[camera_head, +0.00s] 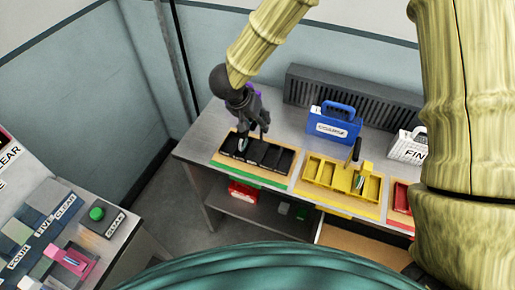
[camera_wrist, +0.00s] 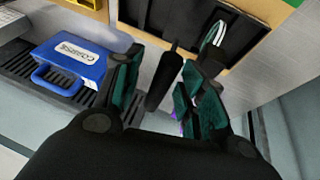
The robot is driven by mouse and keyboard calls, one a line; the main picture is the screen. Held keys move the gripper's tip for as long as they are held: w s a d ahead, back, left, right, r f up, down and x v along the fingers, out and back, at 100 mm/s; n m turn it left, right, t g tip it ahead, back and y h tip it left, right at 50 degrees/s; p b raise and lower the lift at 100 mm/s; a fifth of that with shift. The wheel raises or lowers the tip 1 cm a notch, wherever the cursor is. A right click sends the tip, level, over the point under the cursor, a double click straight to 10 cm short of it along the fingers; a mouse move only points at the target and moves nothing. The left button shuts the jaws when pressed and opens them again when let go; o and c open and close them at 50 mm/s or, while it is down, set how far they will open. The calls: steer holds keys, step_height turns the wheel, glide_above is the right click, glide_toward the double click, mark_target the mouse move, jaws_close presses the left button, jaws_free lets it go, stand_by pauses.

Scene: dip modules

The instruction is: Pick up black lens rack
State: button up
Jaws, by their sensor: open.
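The black lens rack (camera_head: 264,156) sits on a tan board at the left end of the grey bench. Its dark compartments also show at the top of the wrist view (camera_wrist: 185,18), with a pale, green-edged lens standing at one side. My gripper (camera_head: 254,134) is over the rack's left part, pointing down. In the wrist view its two teal-padded fingers (camera_wrist: 163,85) are spread apart. A dark upright handle (camera_wrist: 163,78) stands between them, with visible gaps on both sides. The handle's lower join to the rack is hard to make out.
A yellow rack (camera_head: 341,178) with a dark handle is to the right, then a red rack (camera_head: 402,197). A blue case (camera_head: 333,127) marked COARSE and a white case (camera_head: 407,147) stand behind. A control desk (camera_head: 125,248) is at lower left.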

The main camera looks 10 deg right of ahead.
steer(key=shift+c, duration=0.5)
jaws_close()
steer(key=shift+r, duration=0.15)
